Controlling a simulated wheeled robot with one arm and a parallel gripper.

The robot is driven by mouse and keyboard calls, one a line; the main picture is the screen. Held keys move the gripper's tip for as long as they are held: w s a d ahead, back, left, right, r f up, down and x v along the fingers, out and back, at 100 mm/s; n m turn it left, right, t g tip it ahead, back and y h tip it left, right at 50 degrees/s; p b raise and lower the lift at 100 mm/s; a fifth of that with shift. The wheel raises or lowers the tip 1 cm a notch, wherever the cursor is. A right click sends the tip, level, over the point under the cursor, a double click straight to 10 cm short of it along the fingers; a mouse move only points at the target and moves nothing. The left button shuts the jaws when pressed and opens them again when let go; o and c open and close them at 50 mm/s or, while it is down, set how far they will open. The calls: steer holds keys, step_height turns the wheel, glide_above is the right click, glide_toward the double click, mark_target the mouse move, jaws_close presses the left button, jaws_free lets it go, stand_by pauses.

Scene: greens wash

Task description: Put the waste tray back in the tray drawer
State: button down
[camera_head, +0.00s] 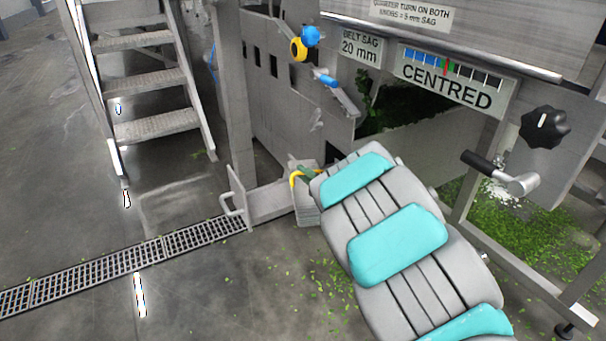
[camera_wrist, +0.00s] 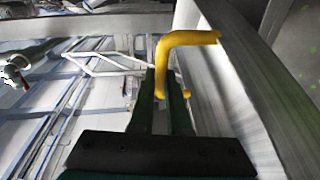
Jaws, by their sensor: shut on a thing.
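My gripper (camera_head: 299,173) is low beside the machine in the head view, partly hidden by my own grey and turquoise arm. Its green fingers (camera_wrist: 174,105) are shut on a bent yellow handle (camera_wrist: 180,50) in the wrist view. The handle also shows as a small yellow curve in the head view (camera_head: 293,180). I take it to be the waste tray's handle; the tray's body is not clearly made out. A low steel drawer (camera_head: 265,202) with an upright front plate and a bar handle sticks out at floor level, just left of my gripper.
The machine frame with the "CENTRED" sign (camera_head: 447,84) stands behind and to the right. Steel steps (camera_head: 155,127) rise at the upper left. A floor drain grate (camera_head: 120,265) runs up to the drawer front. Loose green leaves (camera_head: 530,235) litter the floor. The left floor is open.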

steer(key=c, duration=1.4)
jaws_free()
steer(key=shift+f, duration=0.15)
steer(key=o, duration=0.5)
